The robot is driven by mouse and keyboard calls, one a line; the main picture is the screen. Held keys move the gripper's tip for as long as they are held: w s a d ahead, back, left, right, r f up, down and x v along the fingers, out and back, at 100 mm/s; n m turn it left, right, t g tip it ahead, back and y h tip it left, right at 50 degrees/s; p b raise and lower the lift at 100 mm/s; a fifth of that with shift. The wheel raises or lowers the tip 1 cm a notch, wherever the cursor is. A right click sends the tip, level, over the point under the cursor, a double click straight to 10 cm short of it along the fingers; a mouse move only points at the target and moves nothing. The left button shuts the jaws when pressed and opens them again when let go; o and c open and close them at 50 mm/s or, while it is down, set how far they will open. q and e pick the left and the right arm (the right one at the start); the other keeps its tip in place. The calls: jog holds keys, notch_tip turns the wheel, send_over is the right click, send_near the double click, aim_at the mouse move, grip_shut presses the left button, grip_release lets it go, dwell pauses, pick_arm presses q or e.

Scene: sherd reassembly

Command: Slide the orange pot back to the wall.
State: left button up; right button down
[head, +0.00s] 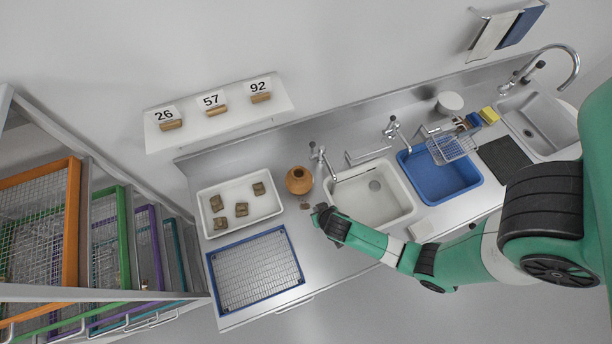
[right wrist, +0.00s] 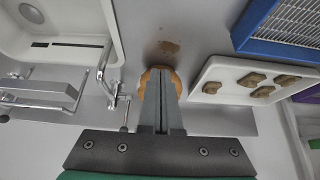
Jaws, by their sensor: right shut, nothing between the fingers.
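The orange pot (head: 299,180) stands upright on the steel counter (head: 312,262), between the white tray of sherds and the white sink. A strip of counter shows between it and the wall's steel backsplash (head: 262,137). My right gripper (head: 321,209) is shut and empty, low over the counter, to the right and front of the pot. In the right wrist view the shut fingers (right wrist: 160,100) cover the middle of the pot (right wrist: 146,88); I cannot tell whether they touch it. My left gripper is not in view.
A small brown sherd or stain (head: 304,205) lies in front of the pot. A tap (head: 321,160) stands close to its right. The white tray (head: 205,215) with several sherds is on the left, with a blue-rimmed rack (head: 213,280) before it. The white sink (head: 398,215) is on the right.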

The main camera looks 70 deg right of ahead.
jog(key=b+x, duration=0.6)
jog(key=x, duration=0.1)
jog(key=shift+a+f+b, duration=0.15)
jog(key=shift+f+b, duration=0.1)
jog(key=shift+b, duration=0.05)
jog(key=b+x, duration=0.1)
jog(key=x, duration=0.2)
jog(key=shift+w+d+r, duration=0.2)
jog(key=shift+w+d, duration=0.8)
jog(key=shift+d, duration=0.2)
jog(key=shift+w+d, duration=0.4)
